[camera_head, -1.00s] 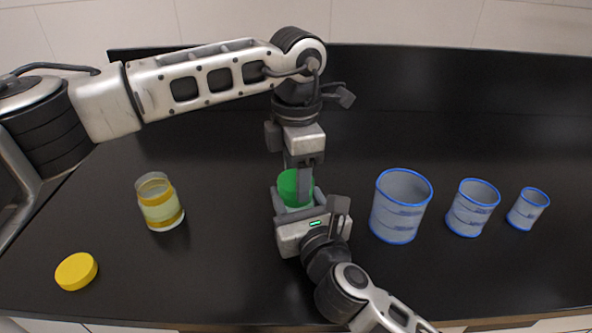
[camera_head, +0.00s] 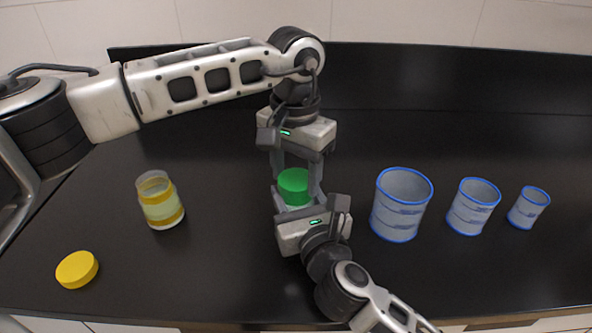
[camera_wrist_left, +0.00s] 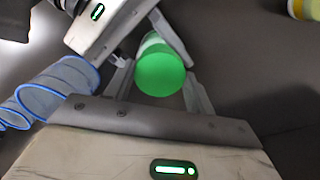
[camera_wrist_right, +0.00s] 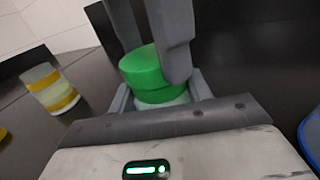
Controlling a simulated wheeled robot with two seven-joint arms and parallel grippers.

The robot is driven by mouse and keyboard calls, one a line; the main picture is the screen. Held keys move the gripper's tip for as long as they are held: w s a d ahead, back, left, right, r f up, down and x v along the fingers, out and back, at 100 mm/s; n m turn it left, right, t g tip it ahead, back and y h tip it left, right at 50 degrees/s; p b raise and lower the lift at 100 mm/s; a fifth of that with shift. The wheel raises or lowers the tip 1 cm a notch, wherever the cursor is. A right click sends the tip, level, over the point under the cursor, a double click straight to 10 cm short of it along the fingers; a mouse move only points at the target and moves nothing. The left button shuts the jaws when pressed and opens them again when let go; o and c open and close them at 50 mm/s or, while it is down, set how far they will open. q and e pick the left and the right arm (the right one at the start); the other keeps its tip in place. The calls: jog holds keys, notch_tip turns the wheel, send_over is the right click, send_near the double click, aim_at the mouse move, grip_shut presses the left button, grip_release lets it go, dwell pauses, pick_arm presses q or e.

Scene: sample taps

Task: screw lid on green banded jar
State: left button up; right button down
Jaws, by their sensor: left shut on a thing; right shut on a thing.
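The green lid (camera_head: 294,183) sits level on top of the green banded jar (camera_wrist_right: 165,97). The jar is mostly hidden by grippers in the head view. My left gripper (camera_head: 296,180) points down from above, with its fingers shut on opposite sides of the lid. The lid also shows between those fingers in the left wrist view (camera_wrist_left: 160,75). My right gripper (camera_head: 297,204) comes from the front, low down, and is shut around the jar's body. The jar stands upright. I cannot tell how tightly the lid is seated.
A yellow-banded open jar (camera_head: 160,202) stands to the left, with a yellow lid (camera_head: 77,269) lying in front of it. Three blue-rimmed beakers (camera_head: 401,206), (camera_head: 472,207), (camera_head: 528,208) stand to the right. The black counter (camera_head: 210,280) is clear between them.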

pick_arm(q)
jog(key=shift+m, duration=0.7)
jog(key=o, duration=0.9)
jog(key=shift+o, duration=0.2)
jog(key=shift+r, duration=0.15)
jog(key=shift+r, duration=2.15)
